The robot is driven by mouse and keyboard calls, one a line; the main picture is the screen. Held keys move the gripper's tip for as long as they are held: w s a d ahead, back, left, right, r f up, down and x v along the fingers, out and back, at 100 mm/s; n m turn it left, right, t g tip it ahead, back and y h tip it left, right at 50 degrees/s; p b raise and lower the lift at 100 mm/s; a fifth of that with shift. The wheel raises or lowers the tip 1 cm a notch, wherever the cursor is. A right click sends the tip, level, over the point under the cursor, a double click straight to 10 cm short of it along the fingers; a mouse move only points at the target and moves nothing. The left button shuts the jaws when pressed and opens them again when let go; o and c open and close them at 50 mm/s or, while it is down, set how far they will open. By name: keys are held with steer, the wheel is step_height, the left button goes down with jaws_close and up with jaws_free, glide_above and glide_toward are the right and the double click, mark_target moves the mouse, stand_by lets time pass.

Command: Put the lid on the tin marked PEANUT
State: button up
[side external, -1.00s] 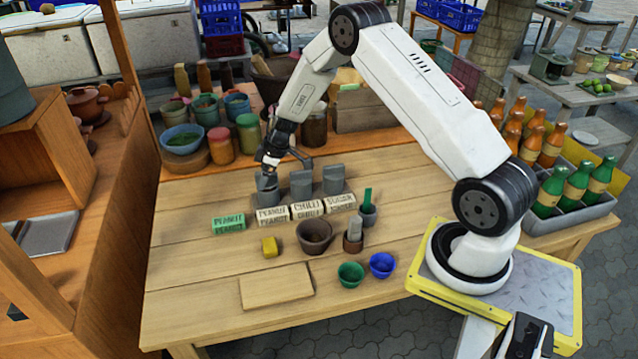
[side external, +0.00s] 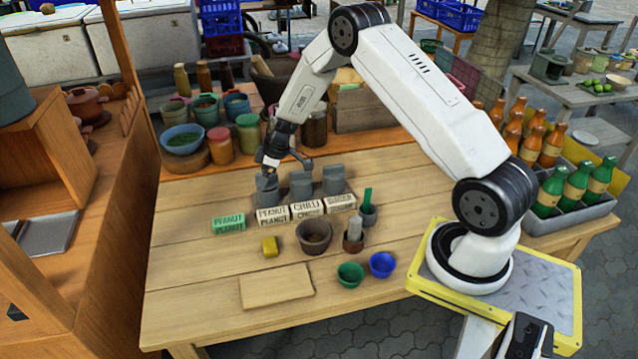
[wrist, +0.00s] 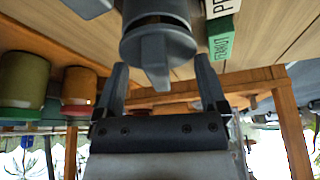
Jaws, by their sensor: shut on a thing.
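Three grey tins stand in a row on the table: the left one (side external: 266,191) behind a white PEANUT card (side external: 272,216), the middle one (side external: 301,185) behind a CHILLI card (side external: 307,209), the right one (side external: 334,180) behind a SUGAR card (side external: 341,202). My gripper (side external: 270,168) is at the top of the left tin, pointing down. In the wrist view, the dark grey round lid (wrist: 158,45) with an upright fin handle is between my fingers (wrist: 162,78), which are shut on it. The lid's contact with the tin's rim is hidden.
In front are a yellow block (side external: 270,247), a brown bowl (side external: 314,238), green (side external: 350,275) and blue (side external: 382,265) cups. Jars and bowls crowd behind.

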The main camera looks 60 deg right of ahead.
steer(key=shift+f, duration=0.45)
stand_by(0.8)
steer(key=o, duration=0.9)
steer(key=shift+r, duration=0.2)
steer(key=shift+r, duration=3.35)
steer(key=shift+r, duration=2.5)
steer(key=shift+c, duration=0.3)
